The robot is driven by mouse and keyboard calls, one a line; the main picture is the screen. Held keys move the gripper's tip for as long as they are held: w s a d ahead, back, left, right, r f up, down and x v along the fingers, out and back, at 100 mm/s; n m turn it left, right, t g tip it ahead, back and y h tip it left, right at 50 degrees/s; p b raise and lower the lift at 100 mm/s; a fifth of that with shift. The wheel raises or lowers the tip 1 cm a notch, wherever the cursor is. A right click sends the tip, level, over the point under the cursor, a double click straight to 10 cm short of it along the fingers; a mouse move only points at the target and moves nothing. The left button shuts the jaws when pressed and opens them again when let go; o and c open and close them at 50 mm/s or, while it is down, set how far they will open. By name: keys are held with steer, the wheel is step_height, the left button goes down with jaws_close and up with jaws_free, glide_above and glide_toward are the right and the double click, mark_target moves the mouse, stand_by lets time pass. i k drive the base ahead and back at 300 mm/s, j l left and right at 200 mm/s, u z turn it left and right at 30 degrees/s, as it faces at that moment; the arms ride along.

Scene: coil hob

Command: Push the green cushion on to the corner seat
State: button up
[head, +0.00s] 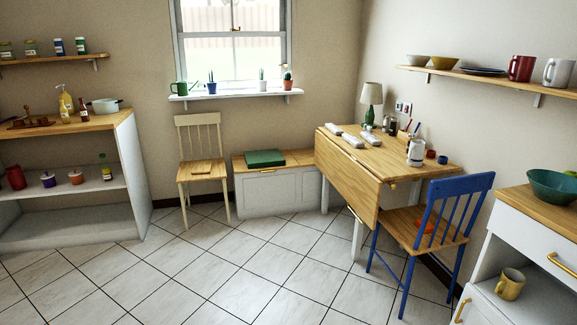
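The green cushion (264,158) is a flat, dark green rectangle. It lies on the wooden top of a low white bench (277,194) in the corner, the only thing here that looks like the corner seat. The cushion is left of the middle of the top, near its back edge. Bare wood shows in front of it and to its right. The right end of the bench is partly hidden by the table. My gripper is not in view.
A wooden chair (202,168) stands just left of the bench. A drop-leaf table (348,178) stands to its right, with a blue chair (434,220) in front. Open tiled floor (235,262) lies before the bench. Shelves (82,187) stand at left, a cabinet (530,207) at right.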

mark_target(269, 157)
steer(key=i, duration=0.85)
steer(key=i+z, duration=0.1)
steer(key=i, duration=0.7)
steer(key=i+j, duration=0.15)
steer(key=i, duration=0.7)
steer(key=i+j+z, duration=0.1)
steer(key=i+z, duration=0.25)
steer(key=i+j+z, duration=0.2)
steer(key=i+z, duration=0.15)
steer(key=i+j+z, duration=0.35)
steer(key=i, duration=0.15)
